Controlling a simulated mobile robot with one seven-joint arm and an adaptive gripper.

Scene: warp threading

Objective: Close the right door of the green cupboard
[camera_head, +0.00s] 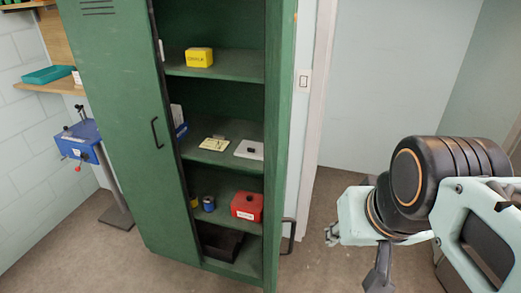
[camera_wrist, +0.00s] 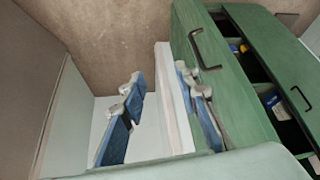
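The tall green cupboard (camera_head: 223,62) stands in the middle of the head view with its shelves exposed. Its right door (camera_head: 281,130) stands open, seen nearly edge-on, with a dark handle (camera_head: 289,236) low on its outer side. In the wrist view, this door (camera_wrist: 222,85) is the near green panel, with its handle (camera_wrist: 205,50) at the top. The left door (camera_head: 112,110) looks shut or nearly so. My gripper (camera_head: 356,256) is right of the open door, apart from the handle. In the wrist view its blue-padded fingers (camera_wrist: 160,90) are spread and empty; the right finger overlaps the door's image.
The shelves hold a yellow box (camera_head: 199,57), a red box (camera_head: 247,206) and smaller items. A blue device on a stand (camera_head: 80,140) is at the left. A white door frame (camera_head: 317,90) rises behind the right door. Floor is clear between door and gripper.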

